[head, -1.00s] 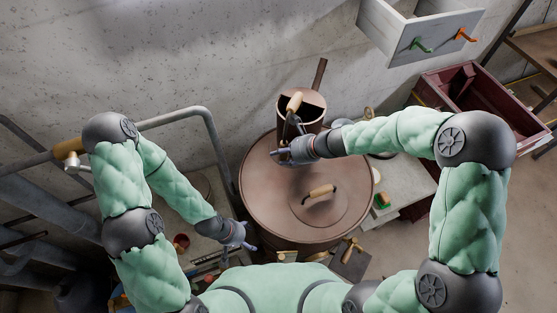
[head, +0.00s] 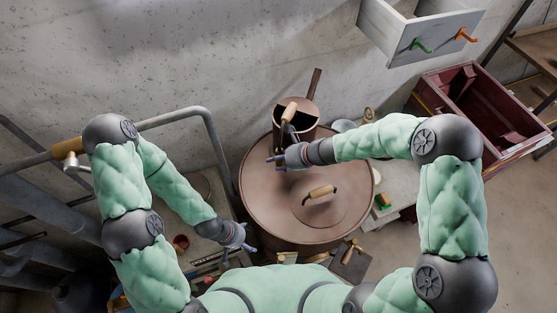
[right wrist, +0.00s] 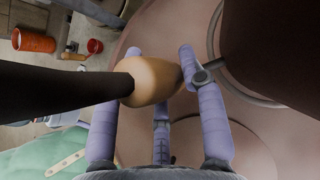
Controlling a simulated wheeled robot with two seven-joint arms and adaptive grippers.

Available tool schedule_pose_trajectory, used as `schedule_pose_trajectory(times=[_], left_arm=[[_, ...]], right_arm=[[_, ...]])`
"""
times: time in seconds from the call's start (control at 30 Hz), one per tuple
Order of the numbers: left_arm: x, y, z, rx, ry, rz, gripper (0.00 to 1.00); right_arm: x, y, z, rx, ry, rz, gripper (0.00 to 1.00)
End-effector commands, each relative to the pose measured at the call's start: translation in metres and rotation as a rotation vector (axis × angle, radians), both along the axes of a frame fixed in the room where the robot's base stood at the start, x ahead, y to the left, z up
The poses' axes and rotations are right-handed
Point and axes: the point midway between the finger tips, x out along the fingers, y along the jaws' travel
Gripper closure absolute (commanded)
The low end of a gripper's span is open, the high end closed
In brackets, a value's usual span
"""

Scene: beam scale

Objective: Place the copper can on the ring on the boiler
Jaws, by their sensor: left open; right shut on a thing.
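The copper can (head: 307,132), dark brown with a wooden grip (head: 289,112) on its handle, is over the far edge of the round copper boiler (head: 262,190). My right gripper (head: 275,158) is shut on the can's handle; its fingers surround the wooden grip (right wrist: 153,80) in the right wrist view. The can's dark body (right wrist: 275,45) fills the upper right there. A thin ring (right wrist: 250,99) on the boiler top shows partly beside and below the can, which hides the rest. I cannot tell if the can touches the boiler. My left gripper (head: 246,237) is open and empty, left of the boiler.
The boiler's lid has a wooden handle (head: 321,191). A grey drawer (head: 420,35) juts out at upper right, near a dark red crate (head: 490,105). A pipe rail (head: 212,135) stands on the left. A red cup (head: 181,241) and tools lie near my left arm.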

Motion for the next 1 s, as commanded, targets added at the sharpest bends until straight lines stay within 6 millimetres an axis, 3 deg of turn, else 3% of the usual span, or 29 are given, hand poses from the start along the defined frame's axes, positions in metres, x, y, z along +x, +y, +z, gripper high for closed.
schedule_pose_trajectory(times=[0.03, 0.07, 0.13, 0.57, 1.0], left_arm=[[0.0, 0.0, -0.002, 0.0, 0.0, 0.0, 0.26], [0.0, 0.0, -0.002, 0.0, 0.0, 0.0, 0.26], [0.0, 0.0, -0.002, 0.0, 0.0, 0.0, 0.26], [0.0, 0.0, 0.002, 0.0, 0.0, 0.0, 0.26], [0.0, 0.0, 0.008, 0.0, 0.0, 0.0, 0.26]], right_arm=[[0.002, 0.0, 0.0, -0.001, -0.008, 0.001, 1.0], [0.0, 0.0, -0.002, 0.0, 0.0, 0.0, 0.56], [0.0, 0.0, -0.002, 0.0, 0.0, 0.0, 0.37], [0.0, 0.0, 0.002, 0.0, 0.0, 0.0, 0.35], [-0.025, -0.05, 0.057, -0.001, -0.003, -0.003, 0.35]])
